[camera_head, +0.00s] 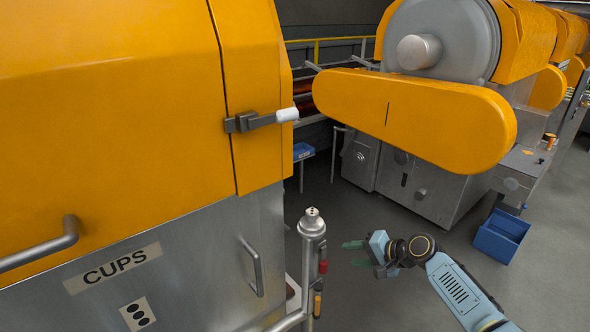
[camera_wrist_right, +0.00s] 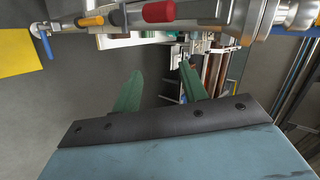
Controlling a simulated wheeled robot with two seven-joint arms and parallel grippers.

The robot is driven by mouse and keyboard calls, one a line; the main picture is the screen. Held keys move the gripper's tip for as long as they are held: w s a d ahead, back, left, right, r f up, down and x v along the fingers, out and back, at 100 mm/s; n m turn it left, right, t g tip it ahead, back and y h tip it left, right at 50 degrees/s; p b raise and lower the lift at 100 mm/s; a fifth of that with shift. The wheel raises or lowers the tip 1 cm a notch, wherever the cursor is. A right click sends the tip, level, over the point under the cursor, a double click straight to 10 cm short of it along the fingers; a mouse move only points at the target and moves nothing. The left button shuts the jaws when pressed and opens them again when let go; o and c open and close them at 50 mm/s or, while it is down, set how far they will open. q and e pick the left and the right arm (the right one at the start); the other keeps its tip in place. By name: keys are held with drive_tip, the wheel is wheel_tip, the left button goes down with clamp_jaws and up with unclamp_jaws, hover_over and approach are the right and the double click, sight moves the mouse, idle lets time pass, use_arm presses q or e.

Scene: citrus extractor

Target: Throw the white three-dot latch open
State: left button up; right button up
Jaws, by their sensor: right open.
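A dark grey latch with a white grip (camera_head: 287,115) is mounted on the side of the yellow hood (camera_head: 130,90) at the left. Its arm sticks out to the right, past the hood's edge. A small plate with three black dots (camera_head: 137,314) sits low on the steel cabinet, under the CUPS label (camera_head: 113,268). My right gripper (camera_head: 354,254) is open and empty, with green fingers pointing left. It is well below and to the right of the latch, apart from it. The open fingers also show in the right wrist view (camera_wrist_right: 160,84). My left gripper is not in view.
A steel post (camera_head: 312,235) with red and yellow-handled tools stands between the cabinet and my right gripper. A yellow-covered machine (camera_head: 415,115) is behind. A blue bin (camera_head: 501,236) is on the floor at right.

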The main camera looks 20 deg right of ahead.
wheel_tip(320, 180, up, 20)
drive_tip(key=w+a+n+t+y, duration=0.1)
drive_tip(key=w+a+y, duration=0.1)
drive_tip(key=w+y, duration=0.15)
drive_tip(key=n+g+y, duration=0.3)
drive_tip(key=n+y, duration=0.1)
drive_tip(key=y, duration=0.3)
approach(296, 116)
drive_tip(key=shift+h, duration=0.25)
drive_tip(key=p+x, duration=0.1)
drive_tip(key=x, duration=0.2)
drive_tip(key=p+x, duration=0.1)
drive_tip(key=x, duration=0.1)
drive_tip(key=p+x, duration=0.1)
drive_tip(key=x, duration=0.2)
drive_tip(key=shift+a+r, duration=0.4)
drive_tip(key=shift+w+a+f+p, duration=0.1)
drive_tip(key=shift+w+a+p, duration=0.25)
drive_tip(key=shift+a, duration=0.3)
drive_tip(key=shift+c, duration=0.3)
clamp_jaws()
